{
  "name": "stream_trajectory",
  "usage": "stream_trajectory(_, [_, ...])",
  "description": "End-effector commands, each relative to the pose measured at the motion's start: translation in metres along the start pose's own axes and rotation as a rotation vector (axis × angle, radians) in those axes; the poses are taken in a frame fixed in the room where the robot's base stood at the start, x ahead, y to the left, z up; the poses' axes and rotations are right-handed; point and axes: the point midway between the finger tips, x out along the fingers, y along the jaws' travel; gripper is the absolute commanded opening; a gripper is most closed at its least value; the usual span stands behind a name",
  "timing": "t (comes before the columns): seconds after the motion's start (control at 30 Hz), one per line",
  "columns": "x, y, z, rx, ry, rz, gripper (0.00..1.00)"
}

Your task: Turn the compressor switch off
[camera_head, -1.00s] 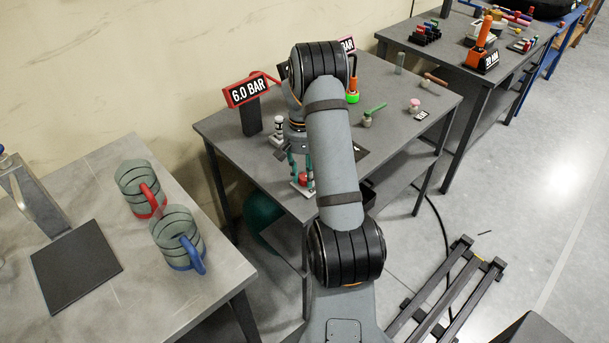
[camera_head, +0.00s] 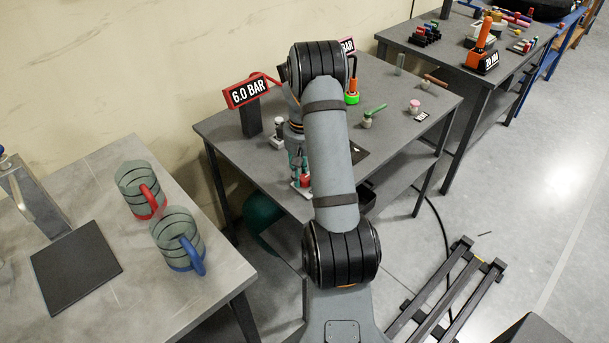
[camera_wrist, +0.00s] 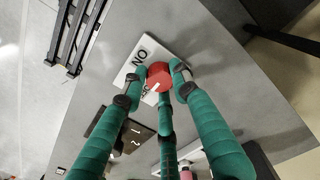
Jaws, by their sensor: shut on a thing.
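The compressor switch is a red knob (camera_wrist: 159,75) on a white plate (camera_wrist: 127,72) with black lettering, partly covered, reading "ON" the other way up in the wrist view. The knob also shows at the near edge of the grey table (camera_head: 228,131) in the head view (camera_head: 305,181). My gripper (camera_wrist: 162,79) has three teal fingers, closed around the knob with their dark tips against its sides. In the head view, my gripper (camera_head: 298,166) comes down over the knob from above, partly hidden by my arm. A white pointer mark shows on the knob.
A red-framed "6.0 BAR" display (camera_head: 247,91) stands behind my gripper. A green rounded tank (camera_head: 262,219) is under the table. Two mugs (camera_head: 178,240) are on the left table.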

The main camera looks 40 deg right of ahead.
Motion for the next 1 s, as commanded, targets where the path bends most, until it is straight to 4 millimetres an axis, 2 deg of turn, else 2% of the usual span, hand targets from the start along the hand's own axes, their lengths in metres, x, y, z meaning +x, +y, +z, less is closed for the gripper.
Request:
stream_trajectory(0.3, [0.0012,-0.0012,0.0021,-0.003,-0.006,-0.003,0.02])
stream_trajectory(0.33, [0.0012,-0.0011,0.0021,-0.003,-0.006,-0.003,0.29])
stream_trajectory(0.63, [0.0007,-0.0004,0.0011,-0.002,-0.003,-0.001,0.47])
stream_trajectory(1.0, [-0.0052,0.0002,-0.0003,-0.001,0.001,0.001,0.48])
